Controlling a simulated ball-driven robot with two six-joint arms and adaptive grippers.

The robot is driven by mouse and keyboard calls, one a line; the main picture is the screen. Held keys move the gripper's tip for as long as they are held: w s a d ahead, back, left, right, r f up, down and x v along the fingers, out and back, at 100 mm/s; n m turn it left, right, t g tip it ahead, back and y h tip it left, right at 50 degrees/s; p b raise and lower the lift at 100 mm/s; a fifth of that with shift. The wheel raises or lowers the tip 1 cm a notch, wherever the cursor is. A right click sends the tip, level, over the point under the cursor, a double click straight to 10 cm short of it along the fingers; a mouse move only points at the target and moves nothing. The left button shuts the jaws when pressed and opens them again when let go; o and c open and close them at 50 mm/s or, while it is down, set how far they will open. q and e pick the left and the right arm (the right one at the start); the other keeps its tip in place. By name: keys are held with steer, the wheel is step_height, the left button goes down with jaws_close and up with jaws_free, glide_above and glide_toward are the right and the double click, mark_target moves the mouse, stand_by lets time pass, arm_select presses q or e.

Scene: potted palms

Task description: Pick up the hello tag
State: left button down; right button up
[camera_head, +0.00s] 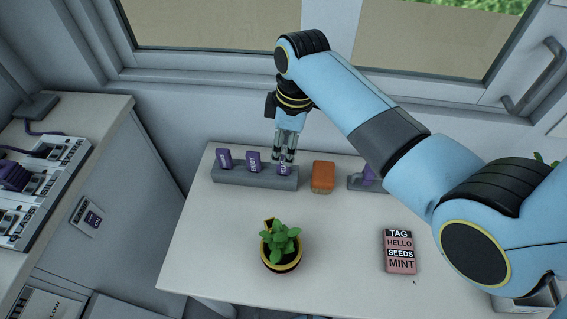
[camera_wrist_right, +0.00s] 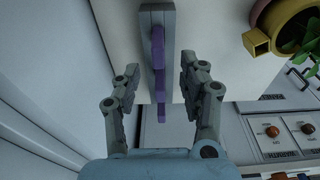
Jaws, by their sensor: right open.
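A grey rack (camera_head: 254,178) on the white table holds three purple tags upright in a row. The tag at its right end (camera_head: 284,170) has white lettering that looks like HELLO, partly hidden by my gripper. The middle tag (camera_head: 253,162) and the left tag (camera_head: 224,159) stand apart from it. My right gripper (camera_head: 285,154) is open, pointing down over the right-end tag. In the right wrist view its fingers (camera_wrist_right: 160,78) stand on either side of the line of purple tags (camera_wrist_right: 158,55); I cannot tell whether they touch any. My left gripper is not in view.
An orange block (camera_head: 323,177) stands just right of the rack. Another small grey holder with a purple piece (camera_head: 369,176) is partly behind my arm. A potted plant (camera_head: 281,250) and a card reading TAG HELLO, SEEDS MINT (camera_head: 400,251) are nearer; table between them is clear.

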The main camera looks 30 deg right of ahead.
mark_target(283, 156)
step_height(283, 156, down, 4)
steer(key=shift+w+r, duration=0.1)
steer(key=shift+f, duration=0.3)
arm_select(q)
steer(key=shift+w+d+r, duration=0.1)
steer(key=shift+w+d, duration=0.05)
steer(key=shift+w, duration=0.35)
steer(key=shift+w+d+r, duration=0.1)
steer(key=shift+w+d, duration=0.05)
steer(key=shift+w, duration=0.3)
arm_select(e)
steer(key=c, duration=0.3)
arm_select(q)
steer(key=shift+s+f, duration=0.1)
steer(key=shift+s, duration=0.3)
arm_select(e)
jaws_close()
